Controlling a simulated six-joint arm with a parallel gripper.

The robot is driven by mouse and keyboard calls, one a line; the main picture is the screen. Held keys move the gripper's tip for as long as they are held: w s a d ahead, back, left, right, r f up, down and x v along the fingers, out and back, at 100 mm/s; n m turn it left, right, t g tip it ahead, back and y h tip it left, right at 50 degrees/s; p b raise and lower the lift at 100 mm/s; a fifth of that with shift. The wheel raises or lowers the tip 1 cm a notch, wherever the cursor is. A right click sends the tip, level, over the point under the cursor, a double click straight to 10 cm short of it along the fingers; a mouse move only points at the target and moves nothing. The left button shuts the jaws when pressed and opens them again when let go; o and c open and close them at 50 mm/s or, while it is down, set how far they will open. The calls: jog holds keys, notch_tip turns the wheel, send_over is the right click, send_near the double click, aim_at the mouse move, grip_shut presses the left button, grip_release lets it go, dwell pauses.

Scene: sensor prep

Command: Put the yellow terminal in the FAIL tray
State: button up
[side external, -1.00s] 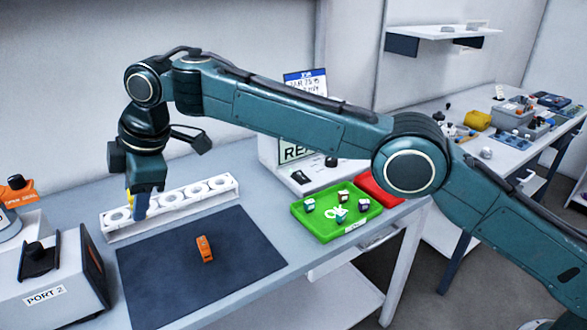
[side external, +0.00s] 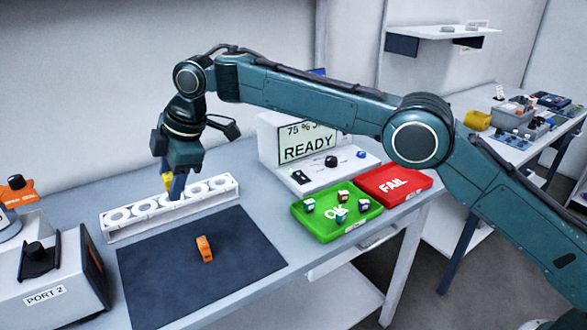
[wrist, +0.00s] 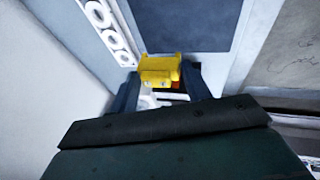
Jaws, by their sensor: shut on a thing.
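The yellow terminal (wrist: 160,70) is between the two fingers of my gripper (wrist: 165,88) in the wrist view. In the side view my gripper (side external: 177,188) is shut on it, and a bit of the yellow terminal (side external: 168,181) shows beside the fingers. The gripper points down above or just behind the white holder; the exact height is hard to tell. The red FAIL tray (side external: 408,191) lies to the right on the table and looks empty apart from its lettering.
The white holder (side external: 107,232) with round openings stands behind a dark mat (side external: 150,290). An orange part (side external: 204,249) lies on the mat. The green OK tray (side external: 312,225), holding several small parts, sits between mat and FAIL tray. A READY display (side external: 306,145) stands behind.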

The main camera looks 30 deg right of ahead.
jog(key=w+d+f, duration=0.2)
jog(key=d, duration=0.8)
jog(key=w+d+f, duration=0.2)
jog(key=d, duration=0.9)
jog(key=w+d+f, duration=0.2)
jog(key=w+d, duration=0.1)
jog(key=d, duration=0.7)
jog(key=s+d+f+n, duration=0.15)
jog(key=s+d, duration=0.35)
jog(key=d, duration=0.8)
jog(key=s+d+f, duration=0.3)
jog(key=s+d, duration=0.2)
jog(key=d, duration=0.8)
jog(key=shift+g+y, duration=0.3)
jog(key=shift+g, duration=0.1)
jog(key=shift+f, duration=3.85)
jog(key=o, duration=0.7)
jog(key=shift+o, duration=1.3)
